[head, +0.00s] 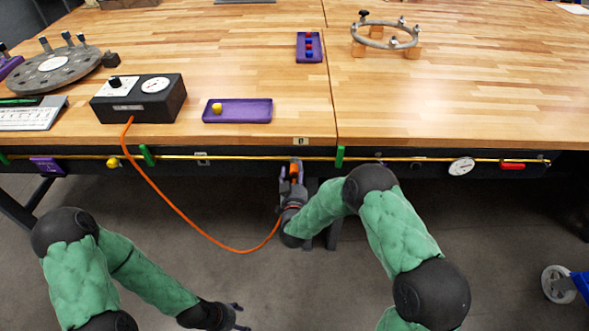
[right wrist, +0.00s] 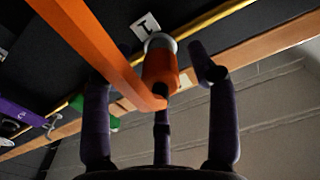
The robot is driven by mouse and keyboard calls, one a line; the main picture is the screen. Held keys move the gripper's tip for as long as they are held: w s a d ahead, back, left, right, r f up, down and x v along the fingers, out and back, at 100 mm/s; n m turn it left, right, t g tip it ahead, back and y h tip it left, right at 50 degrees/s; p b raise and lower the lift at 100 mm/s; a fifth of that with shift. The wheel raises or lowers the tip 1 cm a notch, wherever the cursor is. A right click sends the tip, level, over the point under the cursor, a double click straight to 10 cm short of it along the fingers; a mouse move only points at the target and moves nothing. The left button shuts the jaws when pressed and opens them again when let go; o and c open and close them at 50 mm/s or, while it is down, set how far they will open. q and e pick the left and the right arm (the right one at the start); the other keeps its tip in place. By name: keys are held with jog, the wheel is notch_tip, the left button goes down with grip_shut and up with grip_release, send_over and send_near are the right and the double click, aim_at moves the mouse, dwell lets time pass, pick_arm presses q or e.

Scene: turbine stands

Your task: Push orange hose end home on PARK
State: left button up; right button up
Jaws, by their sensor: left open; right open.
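The orange hose (head: 205,234) comes from a black box (head: 138,98), hangs below the bench edge and rises to my right gripper (head: 292,172). Its orange end (right wrist: 160,68) shows in the right wrist view, against a pale metal collar (right wrist: 160,42) on the bench's dark front. I cannot tell how deep it sits. My right gripper's dark fingers are open around the hose end, with clear gaps at the sides. No PARK lettering can be read. My left gripper (head: 238,317) is open and empty, low over the floor.
A yellow line (head: 250,157) with green clips (head: 340,156) runs along the bench front. A white label (right wrist: 145,25) sits beside the collar. A purple tray (head: 237,111) with a yellow piece stands near the edge. A gauge (head: 461,166) is at right.

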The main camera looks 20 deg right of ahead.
aim_at(294, 175)
jog(key=shift+c, duration=0.3)
grip_shut()
jog(key=shift+v, duration=0.8)
jog(key=shift+p+v, duration=0.4)
jog(key=shift+v, duration=0.9)
